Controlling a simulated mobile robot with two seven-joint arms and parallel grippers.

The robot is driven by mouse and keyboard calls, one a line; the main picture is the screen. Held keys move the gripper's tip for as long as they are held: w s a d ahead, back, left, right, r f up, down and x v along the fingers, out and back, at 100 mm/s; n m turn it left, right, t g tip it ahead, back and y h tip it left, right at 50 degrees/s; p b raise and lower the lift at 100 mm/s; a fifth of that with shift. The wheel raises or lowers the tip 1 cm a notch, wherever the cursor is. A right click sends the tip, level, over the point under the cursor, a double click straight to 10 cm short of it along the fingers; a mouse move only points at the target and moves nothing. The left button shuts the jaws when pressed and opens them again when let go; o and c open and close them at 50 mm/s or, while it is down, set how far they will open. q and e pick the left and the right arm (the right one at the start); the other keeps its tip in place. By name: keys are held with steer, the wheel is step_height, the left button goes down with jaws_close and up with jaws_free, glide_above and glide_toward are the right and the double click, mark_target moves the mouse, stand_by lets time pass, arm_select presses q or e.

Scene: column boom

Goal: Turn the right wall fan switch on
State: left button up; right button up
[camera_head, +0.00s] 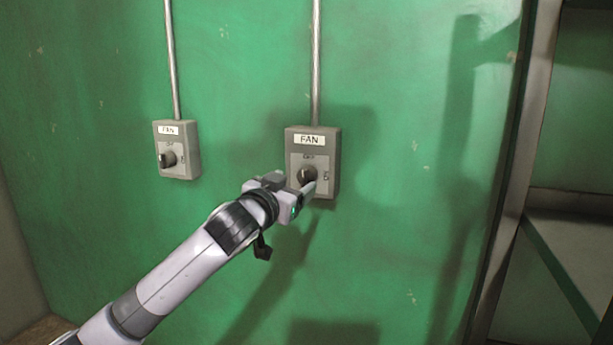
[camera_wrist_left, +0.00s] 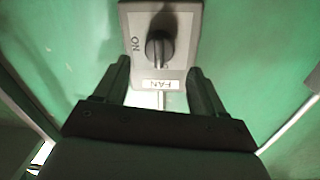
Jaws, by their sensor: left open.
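The right wall fan switch (camera_head: 330,150) is a grey box with a white FAN label and a dark round knob (camera_head: 308,174). OFF is marked above the knob and ON at its right. The left wrist view shows the box upside down (camera_wrist_left: 190,25), with the knob's ridge (camera_wrist_left: 160,50) upright, in line with the FAN label. My left gripper (camera_head: 296,184) is open in front of the knob's lower left. In the wrist view its fingertips (camera_wrist_left: 159,68) stand apart on either side, just short of the knob. I see no contact. My right gripper is not in view.
A second, similar fan switch (camera_head: 187,135) is on the green wall to the left. A metal conduit (camera_head: 316,60) runs up from each box. A metal post (camera_head: 520,150) and a shelf (camera_head: 575,245) stand at the right. The wall around the switches is clear.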

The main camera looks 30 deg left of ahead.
mark_target(303, 178)
arm_select(q)
steer(key=shift+w+a+p, duration=0.2)
steer(key=shift+w+p, duration=0.1)
steer(key=shift+w, duration=1.05)
steer(key=shift+w+a+p, duration=0.2)
steer(key=shift+w+p, duration=0.1)
steer(key=shift+w, duration=1.05)
steer(key=c, duration=1.1)
